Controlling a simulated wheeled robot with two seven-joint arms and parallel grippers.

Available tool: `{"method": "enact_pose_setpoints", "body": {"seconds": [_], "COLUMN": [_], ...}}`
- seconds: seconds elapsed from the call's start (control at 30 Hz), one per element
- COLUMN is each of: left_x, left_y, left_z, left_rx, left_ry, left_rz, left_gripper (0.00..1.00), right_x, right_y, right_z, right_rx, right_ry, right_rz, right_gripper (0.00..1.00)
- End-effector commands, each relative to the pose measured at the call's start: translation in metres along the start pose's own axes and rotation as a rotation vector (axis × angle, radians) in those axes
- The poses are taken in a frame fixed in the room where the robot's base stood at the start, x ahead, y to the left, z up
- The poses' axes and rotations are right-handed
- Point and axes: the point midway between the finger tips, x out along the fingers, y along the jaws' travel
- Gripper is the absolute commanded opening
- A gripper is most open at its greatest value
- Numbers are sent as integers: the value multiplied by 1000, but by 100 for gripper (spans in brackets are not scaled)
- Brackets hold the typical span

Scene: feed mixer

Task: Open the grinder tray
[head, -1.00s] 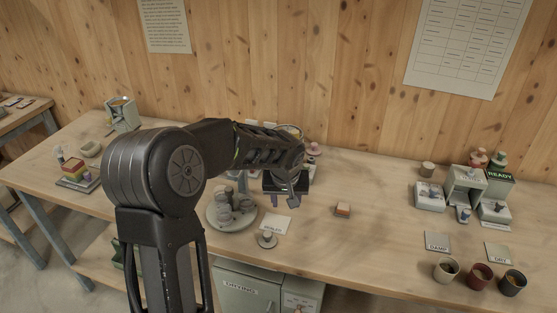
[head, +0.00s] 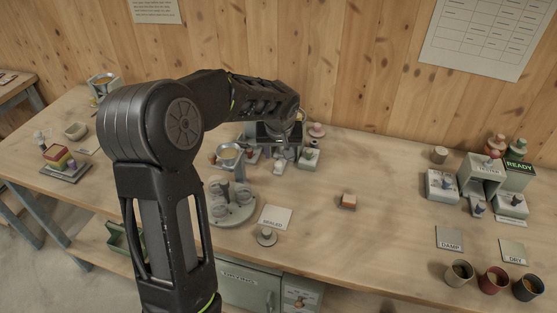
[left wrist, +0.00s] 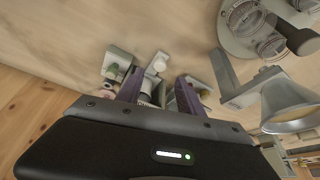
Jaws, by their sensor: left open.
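My left gripper (head: 283,152) is at the back middle of the bench, over a group of small grey devices, and partly hides them. In the left wrist view its two purple fingers (left wrist: 158,92) are apart. A pale grey part with a round knob (left wrist: 157,64) shows between and just beyond the fingers; I cannot tell whether they touch it. The grinder and its tray cannot be clearly told apart here. A block with a green knob (head: 309,156) stands just right of the gripper. My right gripper is not in view.
A metal funnel on a stand (head: 229,153) and a round tray of jars (head: 232,212) stand left of the gripper. A tester (head: 485,174) and cups stand right. The bench middle-right is mostly clear.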

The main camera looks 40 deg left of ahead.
Motion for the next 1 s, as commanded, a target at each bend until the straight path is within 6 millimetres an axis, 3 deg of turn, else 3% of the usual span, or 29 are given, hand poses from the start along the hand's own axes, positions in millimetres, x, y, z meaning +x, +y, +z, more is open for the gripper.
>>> {"method": "enact_pose_setpoints", "body": {"seconds": [0.43, 0.77, 1.0], "left_x": [61, 66, 66], "left_y": [0, 0, 0], "left_z": [0, 0, 0], "left_rx": [1, 0, 0], "left_ry": [-2, -1, -1], "left_rz": [-1, 0, 0], "left_gripper": [44, 44, 26], "right_x": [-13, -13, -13], "right_y": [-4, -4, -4], "right_z": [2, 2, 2], "right_rx": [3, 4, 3], "right_ry": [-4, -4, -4], "right_rz": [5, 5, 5], "right_gripper": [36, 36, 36]}}
